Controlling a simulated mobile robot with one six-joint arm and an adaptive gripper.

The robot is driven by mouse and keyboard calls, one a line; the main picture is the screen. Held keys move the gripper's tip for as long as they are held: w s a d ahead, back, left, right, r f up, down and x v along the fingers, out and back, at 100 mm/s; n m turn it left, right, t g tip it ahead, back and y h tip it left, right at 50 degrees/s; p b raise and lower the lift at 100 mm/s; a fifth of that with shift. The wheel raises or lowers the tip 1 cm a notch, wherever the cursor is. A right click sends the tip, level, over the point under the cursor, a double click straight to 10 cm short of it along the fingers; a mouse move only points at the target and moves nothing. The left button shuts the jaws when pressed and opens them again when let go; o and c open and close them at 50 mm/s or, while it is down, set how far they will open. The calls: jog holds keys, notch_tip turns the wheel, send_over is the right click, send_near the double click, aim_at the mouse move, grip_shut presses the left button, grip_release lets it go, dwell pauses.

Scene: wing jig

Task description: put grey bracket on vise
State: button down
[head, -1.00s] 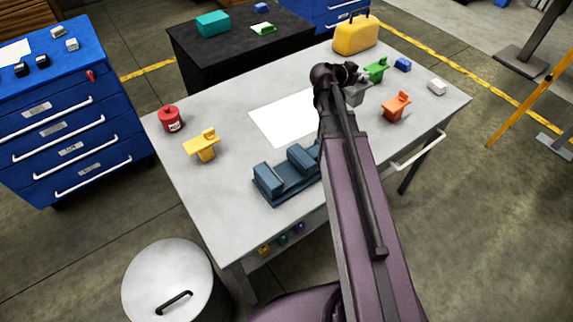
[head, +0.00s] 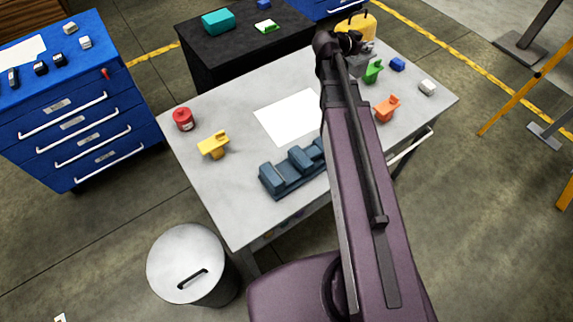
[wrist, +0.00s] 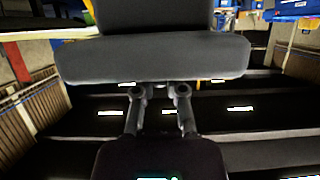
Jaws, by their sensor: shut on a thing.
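The grey bracket (head: 360,66) is in my gripper (head: 350,45), over the far right part of the table. In the wrist view, the grey bracket (wrist: 150,57) fills the top, a wide plate with a block above it. My gripper (wrist: 160,93) is shut on it from below in that picture. The blue-grey vise (head: 284,181) stands at the table's near edge, left of my arm. My arm hides the vise's right end. No part shows between its visible jaws.
A green bracket (head: 372,71), an orange bracket (head: 386,108), a blue block (head: 397,65) and a white block (head: 427,88) are right of my arm. A yellow bracket (head: 213,145) and red can (head: 183,119) stand at left. White paper (head: 286,118) lies mid-table; a yellow case (head: 366,27) is behind.

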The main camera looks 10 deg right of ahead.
jog(key=shift+r+p, duration=0.8)
jog(key=shift+r, duration=0.45)
jog(key=shift+d, duration=0.1)
